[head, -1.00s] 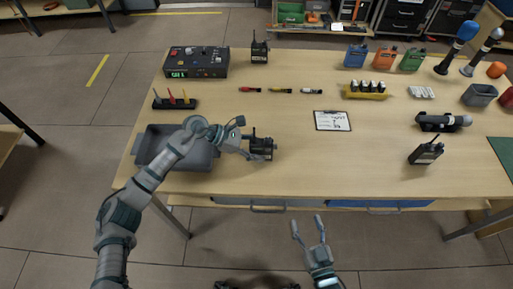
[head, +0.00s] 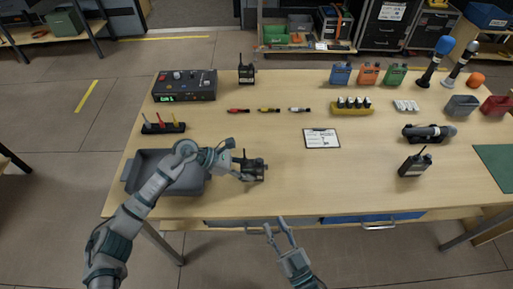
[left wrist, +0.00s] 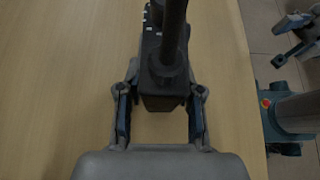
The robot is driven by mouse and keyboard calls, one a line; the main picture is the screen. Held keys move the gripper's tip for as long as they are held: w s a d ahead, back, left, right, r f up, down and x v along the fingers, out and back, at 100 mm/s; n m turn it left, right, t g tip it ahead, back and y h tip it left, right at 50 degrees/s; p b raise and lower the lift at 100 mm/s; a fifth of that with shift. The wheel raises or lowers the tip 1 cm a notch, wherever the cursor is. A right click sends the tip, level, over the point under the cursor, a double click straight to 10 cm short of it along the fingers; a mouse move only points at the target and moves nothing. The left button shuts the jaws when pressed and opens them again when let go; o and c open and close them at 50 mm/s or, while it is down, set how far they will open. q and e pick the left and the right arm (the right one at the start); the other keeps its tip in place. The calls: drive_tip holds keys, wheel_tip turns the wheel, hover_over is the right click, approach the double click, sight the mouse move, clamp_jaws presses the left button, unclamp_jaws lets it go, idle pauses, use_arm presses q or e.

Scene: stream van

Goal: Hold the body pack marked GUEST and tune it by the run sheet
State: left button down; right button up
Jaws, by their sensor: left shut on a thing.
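My left gripper (head: 240,168) is shut on a dark body pack (head: 256,171) near the table's front left. In the left wrist view the pack (left wrist: 163,92) sits between the two fingers, its thick antenna crossing the picture's upper middle. A second body pack (head: 246,75) stands at the back beside the black console. A third body pack (head: 413,166) stands at the right. Any names on the packs are too small to read. The run sheet (head: 321,139) lies on a clipboard mid-table, its writing unreadable. My right gripper (head: 277,229) is open and empty at the table's front edge.
A grey tray (head: 128,175) lies partly behind my left arm. The console (head: 185,86) with a green display is at back left. Several markers, batteries, coloured boxes and microphones line the back and right. The table between the held pack and the right pack is clear.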

drive_tip(key=w+a+r+n+g+y, duration=0.2)
drive_tip(key=a+r+n+g+y, duration=0.65)
drive_tip(key=n, duration=0.65)
drive_tip(key=w+a+r+n+g+y, duration=0.1)
drive_tip(key=a+r+n+g+y, duration=0.5)
drive_tip(key=r+n+g, duration=0.6)
drive_tip(key=w+d+r+n+h, duration=0.2)
drive_tip(key=w+r+n+h, duration=0.3)
drive_tip(key=n, duration=0.3)
drive_tip(key=w+d+r+n+h, duration=0.25)
drive_tip(key=r+n+h, duration=0.25)
drive_tip(key=r+n, duration=0.25)
drive_tip(key=t+h, duration=0.2)
drive_tip(key=h, duration=1.1)
hover_over(258, 159)
drive_tip(key=shift+n, duration=0.45)
drive_tip(key=f, duration=1.8)
drive_tip(key=shift+a+f, duration=0.15)
drive_tip(key=shift+a, duration=0.05)
drive_tip(key=shift+w+d+f+h, duration=0.1)
drive_tip(key=shift+d+f+h, duration=0.2)
drive_tip(key=shift+f+h, duration=0.2)
drive_tip(key=shift+f, duration=2.8)
drive_tip(key=n, duration=0.5)
drive_tip(key=shift+r+n, duration=0.1)
drive_tip(key=shift+n, duration=0.2)
drive_tip(key=n, duration=0.7)
